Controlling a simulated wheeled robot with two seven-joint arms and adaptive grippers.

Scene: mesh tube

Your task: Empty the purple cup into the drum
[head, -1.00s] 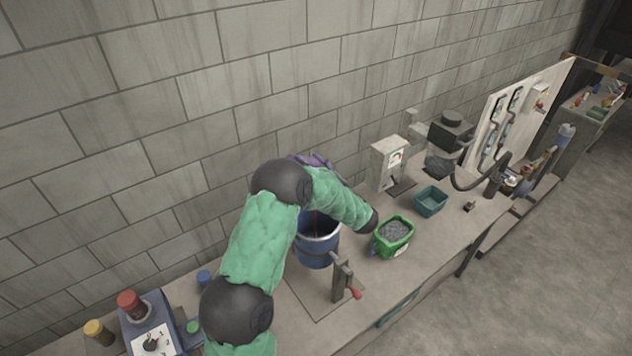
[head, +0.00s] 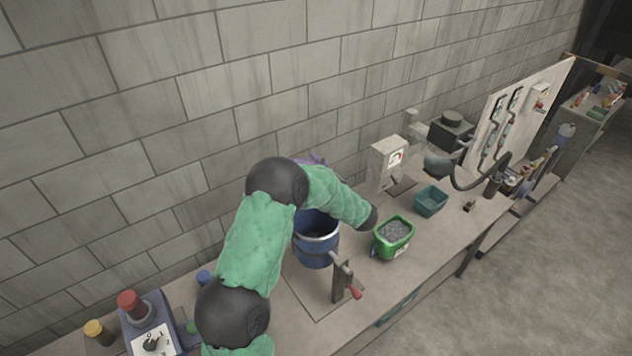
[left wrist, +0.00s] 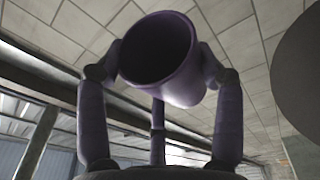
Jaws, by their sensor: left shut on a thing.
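The purple cup (left wrist: 165,50) fills the top middle of the left wrist view, tilted with its mouth toward the camera. Its inside is dark, and I cannot tell what it holds. The blue drum (head: 316,252) with a pale rim stands on the bench. My forearm covers part of its mouth. My right gripper is out of view.
A metal stand with a red handle (head: 354,292) is in front of the drum. A green tub of grey granules (head: 394,241) and a teal bin (head: 430,202) stand to its right. A control box (head: 150,327) is at lower left. A block wall (head: 140,90) runs behind.

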